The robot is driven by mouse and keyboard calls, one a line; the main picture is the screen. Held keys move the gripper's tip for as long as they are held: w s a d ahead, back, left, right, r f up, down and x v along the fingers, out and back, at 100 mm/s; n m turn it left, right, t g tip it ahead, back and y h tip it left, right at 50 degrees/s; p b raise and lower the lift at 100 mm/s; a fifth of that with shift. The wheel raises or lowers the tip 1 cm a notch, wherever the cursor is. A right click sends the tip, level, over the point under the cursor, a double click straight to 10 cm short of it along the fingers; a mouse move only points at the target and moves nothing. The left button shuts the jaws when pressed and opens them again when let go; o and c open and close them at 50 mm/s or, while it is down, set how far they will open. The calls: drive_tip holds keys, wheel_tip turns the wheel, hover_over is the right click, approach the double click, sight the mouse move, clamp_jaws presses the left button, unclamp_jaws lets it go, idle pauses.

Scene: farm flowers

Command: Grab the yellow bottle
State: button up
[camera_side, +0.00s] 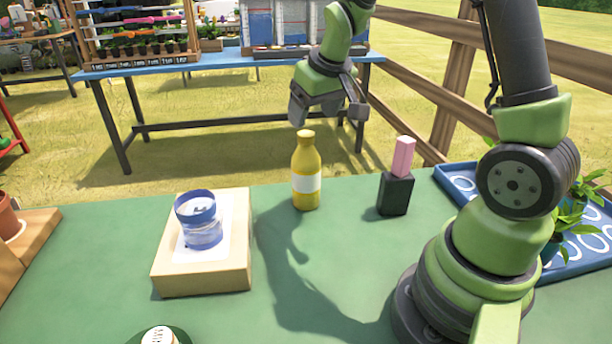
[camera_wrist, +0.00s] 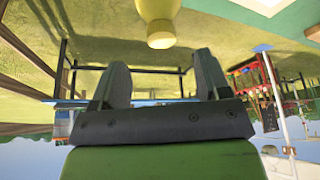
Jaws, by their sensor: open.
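The yellow bottle (camera_side: 306,172) stands upright on the green table, with a white label around its middle. My gripper (camera_side: 328,116) is above it in the side view, open and empty, with its fingers pointing down. In the wrist view the picture is upside down; the bottle (camera_wrist: 158,22) shows its yellow cap end beyond the two dark fingers (camera_wrist: 162,78) of my gripper. The fingers are apart from each other and do not touch the bottle.
A pink block (camera_side: 403,157) in a black holder (camera_side: 395,194) stands right of the bottle. A blue tray (camera_side: 455,180) with plants lies at the right.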

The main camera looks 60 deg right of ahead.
sight(307, 134)
drive_tip(key=x, duration=0.6)
drive_tip(key=shift+a+f, duration=0.15)
drive_tip(key=shift+f, duration=0.3)
clamp_jaws()
